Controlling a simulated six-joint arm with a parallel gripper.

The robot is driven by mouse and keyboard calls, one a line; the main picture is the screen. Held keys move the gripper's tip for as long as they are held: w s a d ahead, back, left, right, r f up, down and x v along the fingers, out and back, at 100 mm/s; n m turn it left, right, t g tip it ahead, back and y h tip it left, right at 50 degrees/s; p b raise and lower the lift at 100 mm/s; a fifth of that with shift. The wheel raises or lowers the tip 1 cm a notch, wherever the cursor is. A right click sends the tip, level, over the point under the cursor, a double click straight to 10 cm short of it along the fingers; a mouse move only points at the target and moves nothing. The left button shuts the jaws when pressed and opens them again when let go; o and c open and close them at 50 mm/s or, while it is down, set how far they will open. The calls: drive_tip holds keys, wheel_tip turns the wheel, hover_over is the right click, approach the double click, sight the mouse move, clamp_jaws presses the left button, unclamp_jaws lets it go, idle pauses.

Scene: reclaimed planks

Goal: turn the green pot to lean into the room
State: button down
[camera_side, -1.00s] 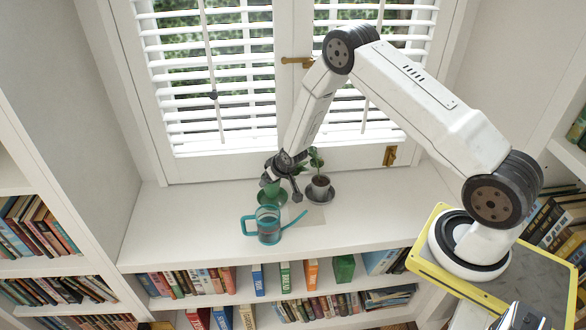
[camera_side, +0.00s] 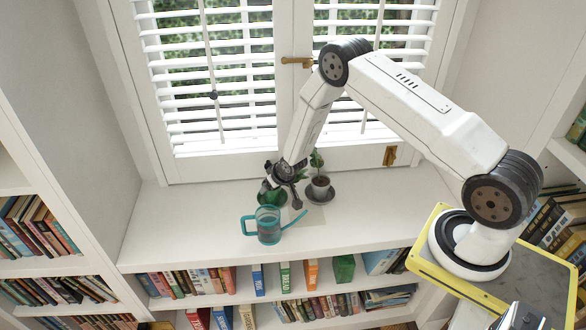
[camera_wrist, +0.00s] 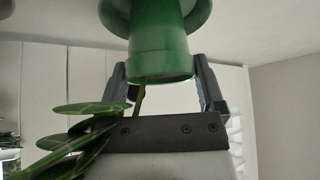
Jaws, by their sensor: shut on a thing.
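The green pot (camera_wrist: 160,52) is between the two fingers of my gripper (camera_wrist: 162,80) in the wrist view, with a wide green saucer (camera_wrist: 205,12) at its base. Long leaves (camera_wrist: 85,140) of its plant hang beside the gripper at the left. In the side view, the green pot (camera_side: 267,187) is on the window sill, mostly hidden by my gripper (camera_side: 283,182), which is shut on it from above. Its plant and the way it leans are hidden there. The green saucer (camera_side: 262,198) shows around its foot.
A teal watering can (camera_side: 268,226) stands just in front of the pot, its spout to the right. A grey pot (camera_side: 320,186) with a small plant stands close at the right on a dark saucer. The window blinds (camera_side: 225,100) are behind. The sill's left part is clear.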

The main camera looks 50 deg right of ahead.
unclamp_jaws()
drive_tip(key=shift+s+r, duration=0.1)
drive_tip(key=shift+r, duration=0.05)
drive_tip(key=v, duration=0.7)
drive_tip(key=shift+r, duration=0.25)
drive_tip(key=s+a+r+g, duration=0.1)
drive_tip(key=s+a+r, duration=0.2)
drive_tip(key=s+r, duration=0.3)
drive_tip(key=s+a+r+n+g, duration=0.1)
drive_tip(key=s+a+r, duration=0.1)
drive_tip(key=s+r, duration=0.4)
drive_tip(key=s+a+r+g+y, duration=0.1)
drive_tip(key=s+a+r+g, duration=0.1)
drive_tip(key=s+r, duration=0.4)
drive_tip(key=s+a, duration=0.1)
drive_tip(key=s, duration=0.2)
drive_tip(key=shift+a+r+n, duration=0.3)
drive_tip(key=shift+r+n, duration=0.05)
drive_tip(key=shift+n, duration=0.05)
